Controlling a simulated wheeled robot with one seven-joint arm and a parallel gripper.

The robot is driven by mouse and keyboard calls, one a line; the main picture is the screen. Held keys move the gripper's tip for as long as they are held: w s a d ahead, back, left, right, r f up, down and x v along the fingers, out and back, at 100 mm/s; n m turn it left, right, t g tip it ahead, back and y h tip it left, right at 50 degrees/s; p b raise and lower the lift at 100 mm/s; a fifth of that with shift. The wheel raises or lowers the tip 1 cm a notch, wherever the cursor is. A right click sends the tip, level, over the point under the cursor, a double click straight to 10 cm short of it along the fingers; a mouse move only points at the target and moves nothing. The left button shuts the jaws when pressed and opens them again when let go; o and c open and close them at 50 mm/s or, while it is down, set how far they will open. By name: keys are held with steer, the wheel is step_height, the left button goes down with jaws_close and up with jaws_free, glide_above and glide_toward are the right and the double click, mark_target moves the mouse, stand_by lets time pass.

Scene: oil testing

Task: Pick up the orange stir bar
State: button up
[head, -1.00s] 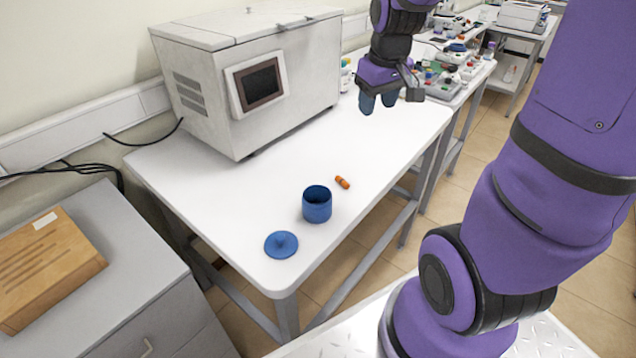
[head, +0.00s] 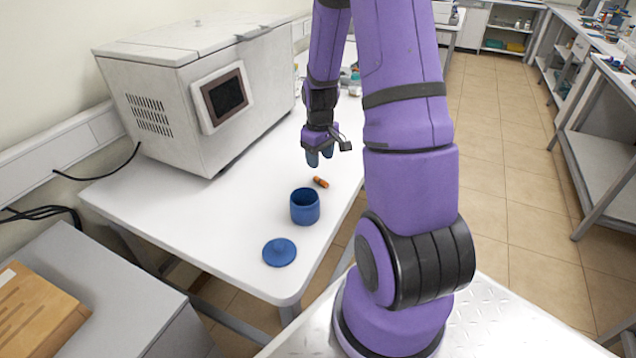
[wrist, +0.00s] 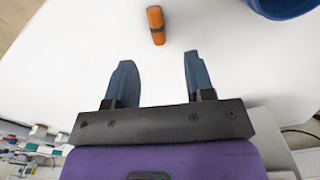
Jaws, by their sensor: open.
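The orange stir bar (head: 320,182) lies on the white table, just right of and behind the blue jar. It has a dark band around it. In the wrist view the stir bar (wrist: 156,25) lies beyond the fingertips, roughly in line with the gap between them. My gripper (head: 319,160) is above the table, a little behind the bar in the head view. Its two blue fingers are spread and empty in the wrist view (wrist: 158,58). The bar is apart from both fingers.
The open blue jar (head: 304,208) stands near the bar, and its round blue lid (head: 279,252) lies by the table's front corner. A large white machine (head: 190,95) stands on the left of the white table (head: 190,215). The table's right edge is close to the bar.

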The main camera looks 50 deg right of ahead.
mark_target(321, 182)
steer(key=shift+d+f, duration=0.2)
steer(key=shift+f, duration=3.7)
jaws_close()
